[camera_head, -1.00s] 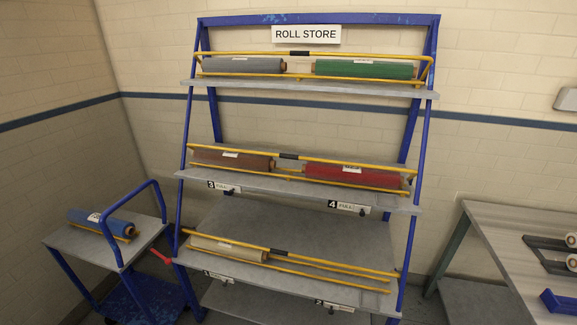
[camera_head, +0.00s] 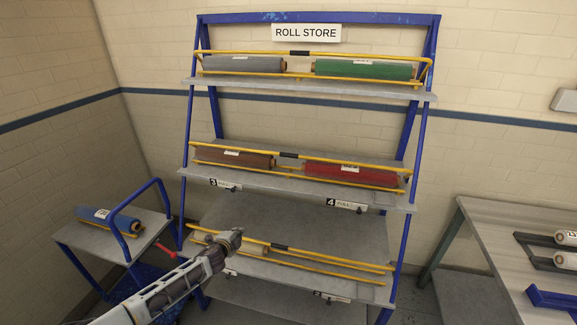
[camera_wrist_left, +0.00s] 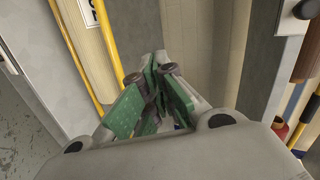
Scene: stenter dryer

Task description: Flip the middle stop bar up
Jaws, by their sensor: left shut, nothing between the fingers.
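The middle stop bar (camera_head: 320,159) is a yellow bar with a black grip sleeve (camera_head: 289,155). It runs across the front of the middle shelf, above a lower yellow rail, with a brown roll (camera_head: 240,160) and a red roll (camera_head: 350,173) behind it. My left gripper (camera_head: 237,236) is below this bar, in front of the lower shelf, and covers part of the cream roll (camera_head: 252,247) there. In the left wrist view its green-padded fingers (camera_wrist_left: 156,88) are shut and empty. My right gripper is not in view.
The top shelf holds a grey roll (camera_head: 243,65) and a green roll (camera_head: 362,69) behind another yellow bar. The lower yellow bar (camera_head: 330,257) is close to my left gripper. A blue trolley (camera_head: 128,215) stands left, a table (camera_head: 480,225) right.

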